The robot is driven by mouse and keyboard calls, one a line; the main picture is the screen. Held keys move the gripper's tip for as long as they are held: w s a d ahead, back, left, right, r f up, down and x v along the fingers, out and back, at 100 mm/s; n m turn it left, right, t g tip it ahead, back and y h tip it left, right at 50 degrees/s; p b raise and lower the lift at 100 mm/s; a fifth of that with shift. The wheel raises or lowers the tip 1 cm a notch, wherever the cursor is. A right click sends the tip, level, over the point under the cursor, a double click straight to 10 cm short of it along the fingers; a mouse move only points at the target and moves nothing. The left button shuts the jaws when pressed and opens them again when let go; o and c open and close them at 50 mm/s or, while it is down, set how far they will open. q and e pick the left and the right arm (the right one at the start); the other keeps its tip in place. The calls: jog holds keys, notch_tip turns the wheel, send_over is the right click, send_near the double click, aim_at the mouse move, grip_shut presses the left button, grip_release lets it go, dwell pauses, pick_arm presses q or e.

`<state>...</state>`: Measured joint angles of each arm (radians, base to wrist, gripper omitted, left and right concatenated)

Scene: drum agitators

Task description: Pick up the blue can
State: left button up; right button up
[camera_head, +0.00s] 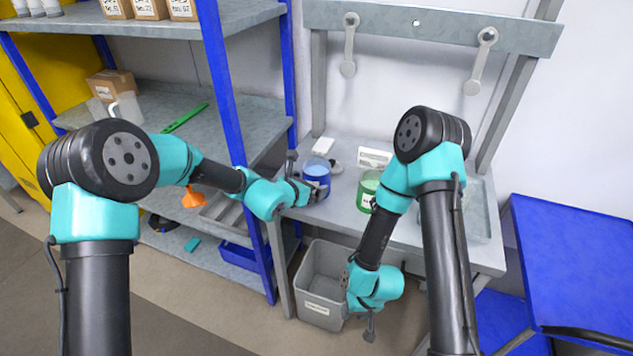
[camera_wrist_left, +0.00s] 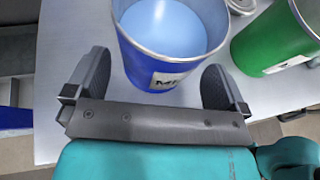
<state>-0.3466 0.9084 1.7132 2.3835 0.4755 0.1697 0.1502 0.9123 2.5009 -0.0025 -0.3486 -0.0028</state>
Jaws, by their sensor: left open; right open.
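The blue can (camera_head: 316,174) stands upright on the grey workbench. In the left wrist view the blue can (camera_wrist_left: 150,72) is open-topped, pale blue inside, with a white label. My left gripper (camera_head: 304,176) is at the can. In the left wrist view my left gripper (camera_wrist_left: 158,85) is open, one finger on each side of the can's near wall. Whether the fingers touch it I cannot tell. My right gripper (camera_head: 358,305) is open and empty, pointing down near the grey bin, below the bench top.
A green can (camera_head: 367,188) stands right of the blue can; it also shows in the left wrist view (camera_wrist_left: 275,42). A grey bin (camera_head: 316,310) is on the floor. A blue shelf post (camera_head: 222,80) stands left of the workbench (camera_head: 343,211). A blue table (camera_head: 575,255) is at right.

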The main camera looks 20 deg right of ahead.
aim_at(308, 176)
pick_arm(q)
jog(key=shift+x, duration=1.35)
jog(key=shift+c, duration=0.3)
jog(key=c, duration=0.9)
jog(key=shift+r, duration=0.25)
jog(key=shift+r, duration=1.5)
jog(key=shift+s+a+r, duration=0.25)
jog(key=shift+s+a, duration=0.45)
jog(key=shift+s, duration=1.85)
jog(key=shift+s+a+r, duration=0.25)
jog(key=shift+s+a, duration=0.5)
jog(key=shift+s, duration=1.85)
jog(key=shift+s+a+r, duration=0.25)
jog(key=shift+s+a, duration=0.45)
jog(key=shift+s, duration=1.85)
